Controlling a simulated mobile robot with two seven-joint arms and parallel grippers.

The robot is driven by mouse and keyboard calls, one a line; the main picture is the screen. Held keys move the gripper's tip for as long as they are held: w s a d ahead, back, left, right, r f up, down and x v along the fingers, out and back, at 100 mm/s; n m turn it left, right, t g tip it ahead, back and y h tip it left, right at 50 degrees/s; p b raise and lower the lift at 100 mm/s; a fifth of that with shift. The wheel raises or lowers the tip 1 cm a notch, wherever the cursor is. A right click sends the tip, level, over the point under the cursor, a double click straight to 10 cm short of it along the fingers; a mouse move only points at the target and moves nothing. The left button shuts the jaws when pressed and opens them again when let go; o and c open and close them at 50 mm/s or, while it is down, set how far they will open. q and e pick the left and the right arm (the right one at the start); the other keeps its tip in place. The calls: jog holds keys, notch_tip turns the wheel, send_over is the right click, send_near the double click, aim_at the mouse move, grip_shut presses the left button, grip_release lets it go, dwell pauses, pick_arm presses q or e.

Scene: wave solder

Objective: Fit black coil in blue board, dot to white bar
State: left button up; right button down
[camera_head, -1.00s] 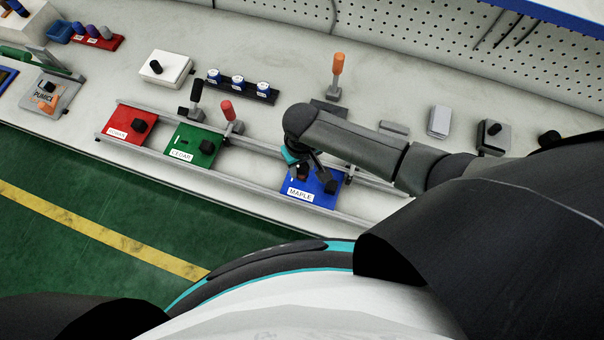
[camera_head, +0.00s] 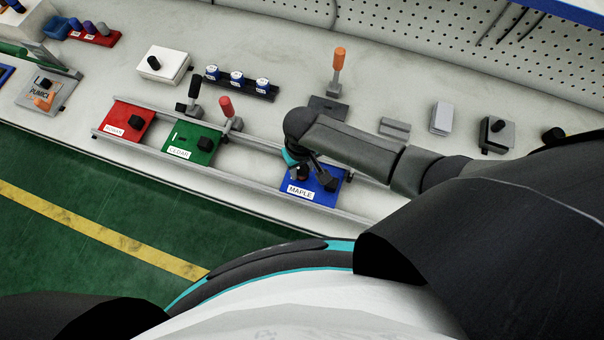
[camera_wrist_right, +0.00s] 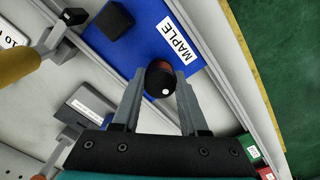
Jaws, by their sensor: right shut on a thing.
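The blue board (camera_head: 322,195), labelled MAPLE, sits on the rails at the right. It also fills the upper middle of the right wrist view (camera_wrist_right: 150,42), with a black block (camera_wrist_right: 115,18) on it. My right gripper (camera_wrist_right: 161,77) is shut on the black coil (camera_wrist_right: 158,70), which has reddish-brown windings and a white dot on its top. The dot faces the palm side of the gripper. The coil is over the board near the label's end; I cannot tell whether it touches the board. The board's white bar is not visible. My left gripper is not in view.
A red board (camera_head: 122,112) and a green board (camera_head: 183,151) stand on the same rails to the left. Upright clamps with red (camera_head: 226,106) and orange (camera_head: 339,58) handles stand behind the rails.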

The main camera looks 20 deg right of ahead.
aim_at(302, 169)
jog(key=shift+f+b, duration=0.6)
jog(key=shift+f, duration=0.3)
dwell(0.9)
jog(key=shift+c, duration=1.8)
grip_release()
notch_tip(302, 169, up, 15)
jog(key=p, duration=0.3)
jog(key=shift+r, duration=0.15)
